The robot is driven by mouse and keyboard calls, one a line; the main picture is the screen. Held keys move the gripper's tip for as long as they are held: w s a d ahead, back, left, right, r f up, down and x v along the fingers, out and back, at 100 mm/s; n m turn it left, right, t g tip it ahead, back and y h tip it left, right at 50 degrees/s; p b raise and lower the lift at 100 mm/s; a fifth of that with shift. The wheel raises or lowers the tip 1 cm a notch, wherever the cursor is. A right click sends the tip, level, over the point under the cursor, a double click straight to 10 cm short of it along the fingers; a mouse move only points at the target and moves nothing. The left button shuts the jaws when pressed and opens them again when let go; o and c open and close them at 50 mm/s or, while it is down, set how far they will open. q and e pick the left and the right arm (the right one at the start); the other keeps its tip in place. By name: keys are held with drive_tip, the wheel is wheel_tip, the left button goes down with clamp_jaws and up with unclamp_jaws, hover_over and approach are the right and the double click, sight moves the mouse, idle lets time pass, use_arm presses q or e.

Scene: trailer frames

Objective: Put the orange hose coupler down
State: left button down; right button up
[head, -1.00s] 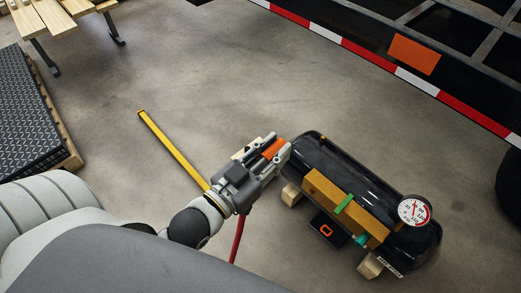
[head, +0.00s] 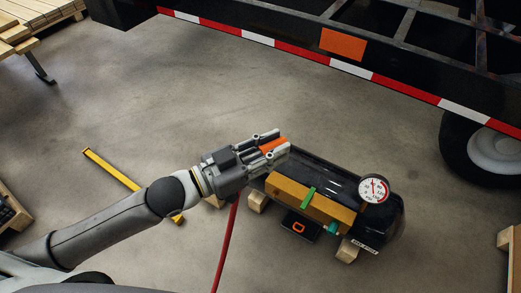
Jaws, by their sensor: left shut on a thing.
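The orange hose coupler (head: 272,145) is between the fingers of my left gripper (head: 268,147), which is shut on it. Only part of the coupler shows; the fingers hide the rest. The gripper is over the left end of a black tank (head: 330,172). I cannot tell whether the coupler touches the tank. A red hose (head: 228,240) hangs below the gripper. My right gripper is not in view.
The tank rests on wooden blocks (head: 258,201) and carries a wooden beam (head: 290,195) and a round gauge (head: 374,189). A black pad with an orange mark (head: 301,228) lies in front. A yellow bar (head: 110,170) lies left. The trailer frame (head: 400,82) spans the back.

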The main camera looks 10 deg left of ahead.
use_arm(q)
drive_tip(key=shift+w+d+r+m+g+h, duration=0.2)
drive_tip(key=shift+w+d+m+g+h, duration=0.1)
drive_tip(key=shift+d+m+g+h, duration=0.3)
drive_tip(key=shift+w+d+r+m+g+h, duration=0.25)
drive_tip(key=shift+w+d+m+g, duration=0.15)
drive_tip(key=shift+d+g, duration=0.25)
drive_tip(key=shift+w+d+r+m+g+h, duration=0.15)
drive_tip(key=shift+w+d+m+g+h, duration=0.1)
drive_tip(key=shift+d+m+g+h, duration=0.35)
drive_tip(key=shift+d, duration=0.1)
drive_tip(key=shift+r+g, duration=0.1)
drive_tip(key=shift+g, duration=0.35)
drive_tip(key=shift+m, duration=0.4)
drive_tip(key=shift+s+a+m+g+h, duration=0.1)
drive_tip(key=shift+a+m+g+h, duration=0.35)
drive_tip(key=shift+g, duration=0.45)
drive_tip(key=shift+s+a+m+g+h, duration=0.1)
drive_tip(key=shift+a+m+g+h, duration=0.1)
drive_tip(key=shift+a+m+g, duration=0.55)
drive_tip(key=shift+s+a+m+g, duration=0.15)
drive_tip(key=shift+m+g, duration=0.15)
drive_tip(key=shift+g, duration=0.45)
drive_tip(key=shift+s+a+m+g, duration=0.15)
drive_tip(key=shift+m+g, duration=0.15)
drive_tip(key=shift+g, duration=0.4)
